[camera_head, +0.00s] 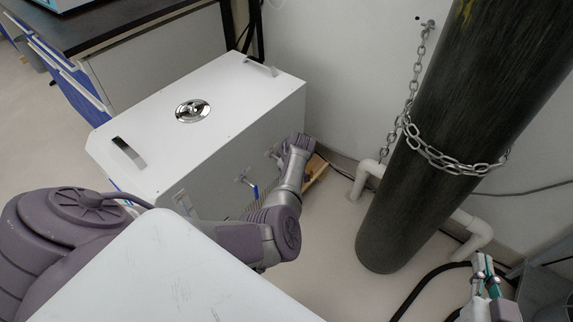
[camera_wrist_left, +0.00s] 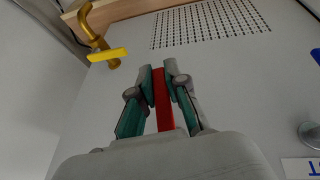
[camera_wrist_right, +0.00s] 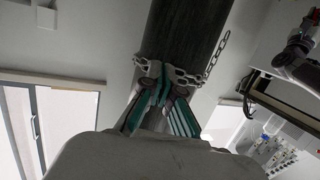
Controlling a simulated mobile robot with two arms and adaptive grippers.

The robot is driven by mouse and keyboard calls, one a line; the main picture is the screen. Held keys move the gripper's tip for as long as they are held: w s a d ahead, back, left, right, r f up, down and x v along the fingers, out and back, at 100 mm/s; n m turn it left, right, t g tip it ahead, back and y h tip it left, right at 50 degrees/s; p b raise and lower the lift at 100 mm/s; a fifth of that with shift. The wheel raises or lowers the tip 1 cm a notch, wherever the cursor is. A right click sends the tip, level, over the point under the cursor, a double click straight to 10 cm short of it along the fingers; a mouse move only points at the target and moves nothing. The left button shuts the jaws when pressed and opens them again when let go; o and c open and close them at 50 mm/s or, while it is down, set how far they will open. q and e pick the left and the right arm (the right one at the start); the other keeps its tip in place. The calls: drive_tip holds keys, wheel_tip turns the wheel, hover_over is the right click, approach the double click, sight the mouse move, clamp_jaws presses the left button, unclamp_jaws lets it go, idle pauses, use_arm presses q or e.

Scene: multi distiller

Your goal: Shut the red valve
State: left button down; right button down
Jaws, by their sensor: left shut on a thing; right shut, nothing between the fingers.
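The red valve handle (camera_wrist_left: 163,100) shows as a long red bar in the left wrist view. My left gripper (camera_wrist_left: 160,76) is shut on it, with a teal-padded finger on each side. The valve's body is hidden behind the fingers. In the head view my left arm reaches to the side of the white box (camera_head: 205,120), and its wrist hides the red handle. My right gripper (camera_head: 484,268) is shut and empty at the lower right of the head view. It also shows in the right wrist view (camera_wrist_right: 160,70), with the dark cylinder beyond it.
A brass valve with a yellow handle (camera_wrist_left: 108,54) is left of my left gripper. A blue-handled valve (camera_head: 249,185) is on the box's side. A dark gas cylinder (camera_head: 440,130), held by a chain (camera_head: 440,158), stands at the right, near white pipes (camera_head: 366,174) and a black hose (camera_head: 425,285).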

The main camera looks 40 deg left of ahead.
use_arm(q)
drive_tip(key=shift+s+f+g+b, duration=0.15)
drive_tip(key=shift+s+g+b, duration=0.25)
drive_tip(key=shift+g, duration=0.5)
drive_tip(key=shift+m, duration=0.3)
use_arm(e)
wheel_tip(320, 180, up, 6)
drive_tip(key=a+t+y, duration=0.1)
drive_tip(key=t, duration=0.3)
drive_tip(key=shift+w, duration=0.4)
drive_tip(key=shift+a+r, duration=0.1)
use_arm(q)
drive_tip(key=c, duration=1.2)
unclamp_jaws()
drive_tip(key=shift+o, duration=0.2)
drive_tip(key=shift+r, duration=0.2)
drive_tip(key=v, duration=1.1)
drive_tip(key=shift+d+r, duration=0.2)
drive_tip(key=shift+r, duration=0.1)
